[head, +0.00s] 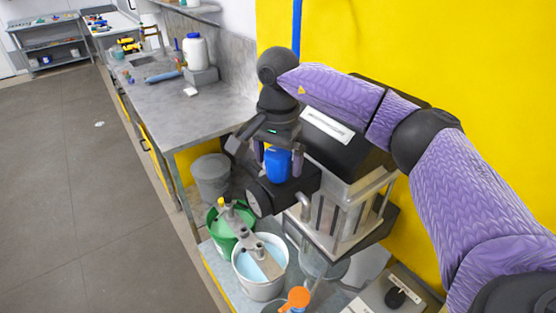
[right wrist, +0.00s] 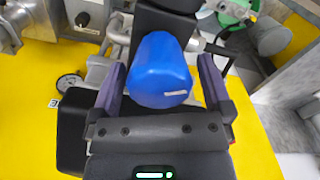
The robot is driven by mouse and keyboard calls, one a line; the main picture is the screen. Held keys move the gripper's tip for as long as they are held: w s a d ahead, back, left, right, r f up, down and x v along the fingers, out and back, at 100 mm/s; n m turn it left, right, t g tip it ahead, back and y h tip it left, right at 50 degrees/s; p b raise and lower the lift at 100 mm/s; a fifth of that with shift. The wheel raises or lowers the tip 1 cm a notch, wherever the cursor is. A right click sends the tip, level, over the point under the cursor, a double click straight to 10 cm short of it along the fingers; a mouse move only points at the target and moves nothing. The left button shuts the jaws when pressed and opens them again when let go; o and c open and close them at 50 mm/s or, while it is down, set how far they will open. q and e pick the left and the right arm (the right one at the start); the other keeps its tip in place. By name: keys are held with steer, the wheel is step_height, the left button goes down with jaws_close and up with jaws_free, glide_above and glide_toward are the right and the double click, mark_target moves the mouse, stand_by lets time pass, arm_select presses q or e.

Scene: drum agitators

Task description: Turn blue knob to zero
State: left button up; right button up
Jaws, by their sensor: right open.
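The blue knob (head: 278,166) is on the dark block at the front of the black and metal machine. It also shows in the right wrist view (right wrist: 160,68), with a short white mark near its lower right edge. My right gripper (head: 278,157) is above the knob, its purple fingers on either side. In the right wrist view my right gripper (right wrist: 162,82) is open, with a gap visible between the knob and each finger. Any scale around the knob is hidden or too small to read. My left gripper is not in view.
The black and metal machine (head: 345,150) stands against a yellow wall. Below it are a white bucket (head: 262,291) of bluish liquid and a green bucket (head: 216,238). A grey counter (head: 150,95) holds a white jar (head: 195,52).

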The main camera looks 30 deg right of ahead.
mark_target(278, 152)
step_height(278, 152, up, 9)
steer(key=shift+r+b, duration=0.15)
steer(key=shift+b, duration=0.15)
